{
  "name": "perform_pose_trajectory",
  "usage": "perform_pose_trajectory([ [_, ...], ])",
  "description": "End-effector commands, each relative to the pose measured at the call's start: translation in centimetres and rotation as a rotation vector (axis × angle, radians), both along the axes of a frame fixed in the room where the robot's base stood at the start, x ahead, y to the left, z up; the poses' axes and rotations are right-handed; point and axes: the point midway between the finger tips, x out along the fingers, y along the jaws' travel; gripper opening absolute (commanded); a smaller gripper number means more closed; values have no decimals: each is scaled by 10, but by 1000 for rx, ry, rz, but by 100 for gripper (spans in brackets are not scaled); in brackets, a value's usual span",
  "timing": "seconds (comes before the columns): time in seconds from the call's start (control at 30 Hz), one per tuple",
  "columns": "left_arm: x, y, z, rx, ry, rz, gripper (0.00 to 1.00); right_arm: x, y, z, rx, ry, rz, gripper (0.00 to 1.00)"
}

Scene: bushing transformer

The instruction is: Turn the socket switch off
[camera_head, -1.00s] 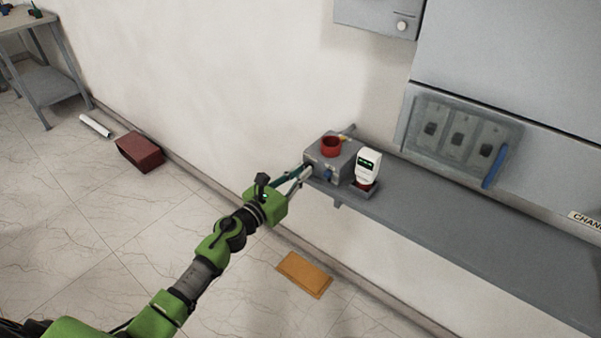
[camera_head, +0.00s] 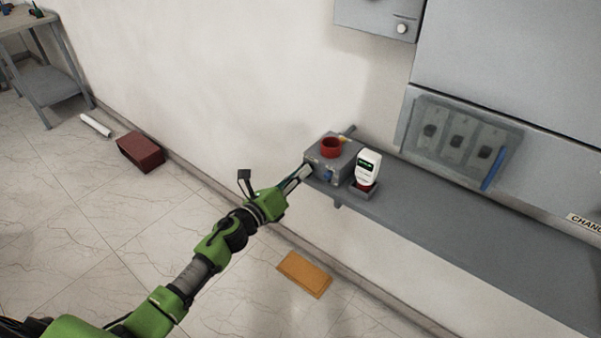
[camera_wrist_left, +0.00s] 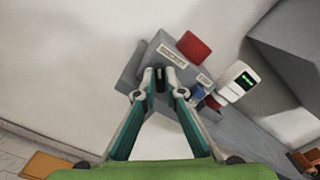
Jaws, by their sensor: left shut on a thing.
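My left gripper (camera_head: 305,171) is at the box's front left face. In the left wrist view its fingertips (camera_wrist_left: 160,77) are closed on a small dark switch knob (camera_wrist_left: 160,73) on that face. A blue part (camera_head: 329,175) is on the same face, to the right of the fingers. The switch is hidden by my fingers in the head view. My right gripper is not in view.
A white device (camera_head: 368,168) with a dark display stands on the shelf (camera_head: 440,215) close beside the box. A panel with several dark switches (camera_head: 458,140) is on the wall behind. An orange board (camera_head: 304,274) and a dark red box (camera_head: 140,152) lie on the floor.

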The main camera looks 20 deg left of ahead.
Motion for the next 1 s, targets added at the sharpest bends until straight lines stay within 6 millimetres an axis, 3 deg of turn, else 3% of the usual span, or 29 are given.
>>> perform_pose_trajectory([
  [0.6,1,2,-1,-540,196,2,0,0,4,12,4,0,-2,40],
  [1.0,1,2,-3,-769,279,3,0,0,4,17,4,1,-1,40],
])
